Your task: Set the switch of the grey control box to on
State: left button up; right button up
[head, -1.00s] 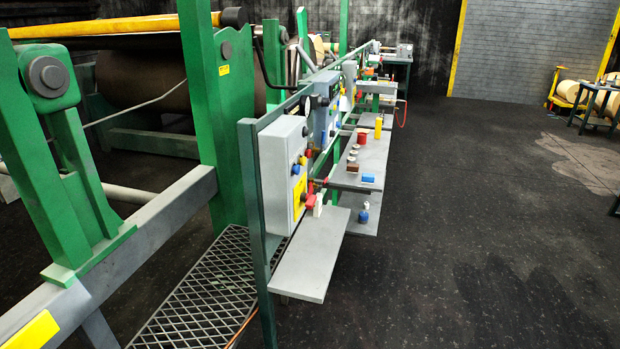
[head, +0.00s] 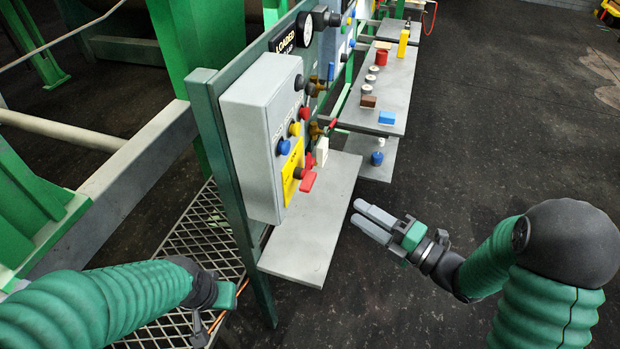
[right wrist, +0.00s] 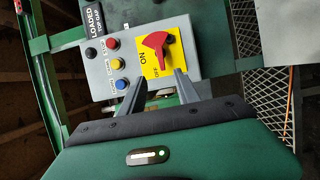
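The grey control box (head: 250,150) is fixed on a green post frame. On its face is a yellow plate (head: 291,165) with a red switch handle (head: 308,181). In the right wrist view the red switch (right wrist: 156,46) sits on the yellow plate beside the words ON and OFF; I cannot tell for sure which it points to. My right gripper (head: 371,218) is to the right of the box, apart from it. Its two fingers (right wrist: 158,92) are spread and empty, facing the box. My left gripper (head: 226,296) is low left of the shelf, its fingers hidden.
Black, red, yellow and blue buttons (head: 284,147) sit above the switch. A grey shelf (head: 310,240) juts out below the box. Another shelf (head: 392,95) behind holds several small items. Green frames and a grating (head: 200,235) lie left; dark floor (head: 480,130) is open at right.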

aim_at(313, 183)
jog(key=p+x, duration=0.2)
jog(key=x, duration=1.3)
jog(key=shift+w+a, duration=0.1)
jog(key=shift+w, duration=0.1)
jog(key=shift+w+a+f, duration=0.15)
jog(key=shift+w+a, duration=0.2)
jog(key=shift+s, duration=0.1)
grip_shut()
